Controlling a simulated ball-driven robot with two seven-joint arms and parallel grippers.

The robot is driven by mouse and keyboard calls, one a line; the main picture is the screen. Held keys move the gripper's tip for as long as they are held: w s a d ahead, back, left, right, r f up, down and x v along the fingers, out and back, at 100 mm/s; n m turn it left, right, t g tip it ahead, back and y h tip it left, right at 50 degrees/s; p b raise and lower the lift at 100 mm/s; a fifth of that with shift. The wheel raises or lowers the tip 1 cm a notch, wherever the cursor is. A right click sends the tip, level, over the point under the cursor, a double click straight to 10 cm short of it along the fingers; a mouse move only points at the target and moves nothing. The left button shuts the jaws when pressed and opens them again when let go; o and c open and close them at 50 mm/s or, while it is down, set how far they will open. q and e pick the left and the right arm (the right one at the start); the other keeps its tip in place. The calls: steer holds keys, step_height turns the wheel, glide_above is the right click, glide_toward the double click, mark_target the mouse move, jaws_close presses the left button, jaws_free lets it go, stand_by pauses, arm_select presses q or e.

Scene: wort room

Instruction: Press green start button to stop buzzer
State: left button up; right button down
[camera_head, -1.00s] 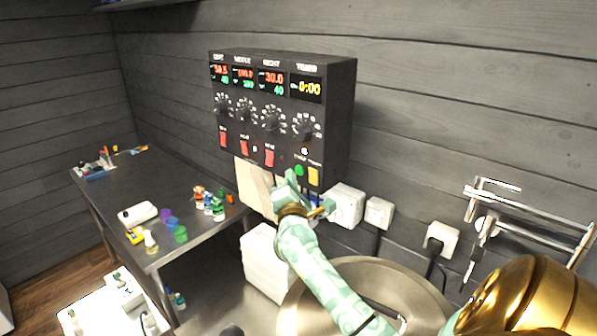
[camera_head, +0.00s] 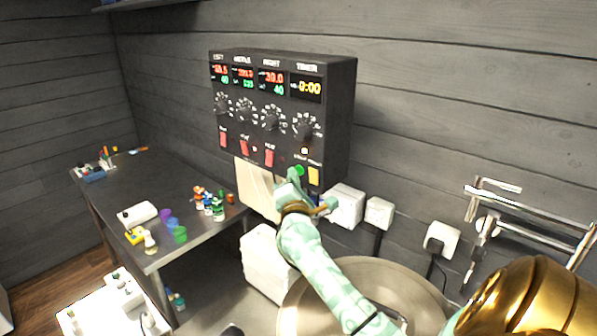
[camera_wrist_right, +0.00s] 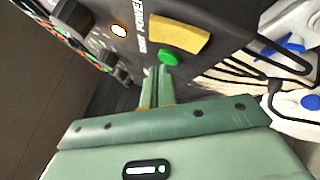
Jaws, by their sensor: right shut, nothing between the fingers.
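The black control box (camera_head: 338,115) hangs on the wall in the head view, with displays, knobs and red switches. Its timer display (camera_head: 307,88) reads 0:00. The green start button (camera_head: 299,170) is at the lower right of the panel, beside a yellow button (camera_head: 314,176). In the right wrist view the green button (camera_wrist_right: 169,57) lies just beyond my fingertips, below the yellow button (camera_wrist_right: 179,35). My right gripper (camera_head: 292,174) is shut and empty, its tips (camera_wrist_right: 157,70) at or very near the green button; contact is unclear. My left gripper is not seen.
White sockets (camera_head: 346,205) and a metal pipe rack (camera_head: 495,215) are on the wall to the right. A large round steel vessel (camera_head: 390,275) stands below. A steel table (camera_head: 150,185) with small bottles is at left.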

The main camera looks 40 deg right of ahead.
steer(key=shift+d, duration=0.4)
steer(key=shift+a, duration=0.1)
stand_by(0.5)
steer(key=shift+a, duration=0.7)
steer(key=shift+a, duration=0.1)
steer(key=shift+s+a+b, duration=0.15)
steer(key=shift+a+b, duration=0.1)
steer(key=shift+a, duration=0.95)
steer(key=shift+s+a+b, duration=0.1)
steer(key=shift+a+b, duration=0.1)
steer(key=shift+a, duration=1)
